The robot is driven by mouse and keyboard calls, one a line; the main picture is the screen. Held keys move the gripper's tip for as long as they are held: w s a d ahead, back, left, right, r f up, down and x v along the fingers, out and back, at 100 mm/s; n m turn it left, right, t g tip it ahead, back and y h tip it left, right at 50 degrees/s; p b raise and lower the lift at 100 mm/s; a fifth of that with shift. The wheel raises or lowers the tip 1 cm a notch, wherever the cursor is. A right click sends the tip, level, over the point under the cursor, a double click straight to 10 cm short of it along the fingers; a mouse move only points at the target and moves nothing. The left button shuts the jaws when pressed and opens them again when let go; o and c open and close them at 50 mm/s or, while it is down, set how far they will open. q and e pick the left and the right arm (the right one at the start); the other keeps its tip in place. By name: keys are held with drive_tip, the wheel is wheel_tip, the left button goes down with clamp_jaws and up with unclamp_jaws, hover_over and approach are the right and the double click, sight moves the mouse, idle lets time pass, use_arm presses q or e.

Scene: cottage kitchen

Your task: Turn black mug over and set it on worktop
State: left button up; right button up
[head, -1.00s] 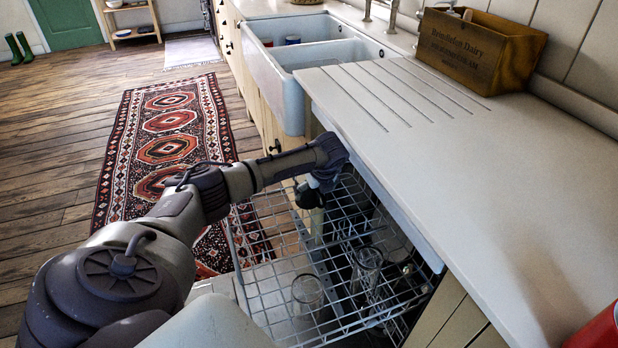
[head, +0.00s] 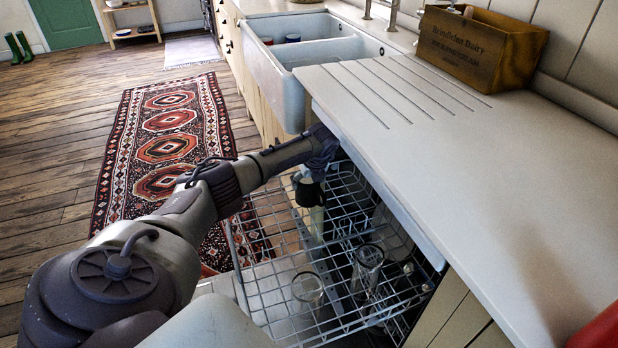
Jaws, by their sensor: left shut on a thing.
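The black mug (head: 309,193) shows as a small dark shape over the far part of the dishwasher's wire rack. My left gripper (head: 312,174) is shut on it, just off the front edge of the worktop (head: 480,180). My wrist hides part of the gripper and the fingertips are hard to make out. I cannot tell for sure which way the mug's mouth faces. The worktop stands to the right of the mug, with a wide bare stretch. My right gripper is not in view.
The pulled-out wire rack (head: 262,290) holds a clear glass (head: 307,289) and a taller glass (head: 367,270). A double sink (head: 275,85) lies beyond. A wooden crate (head: 480,45) stands at the worktop's back, and a red object (head: 600,330) at its near right.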

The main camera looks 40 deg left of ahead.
use_arm(q)
drive_tip(key=shift+c, duration=1.2)
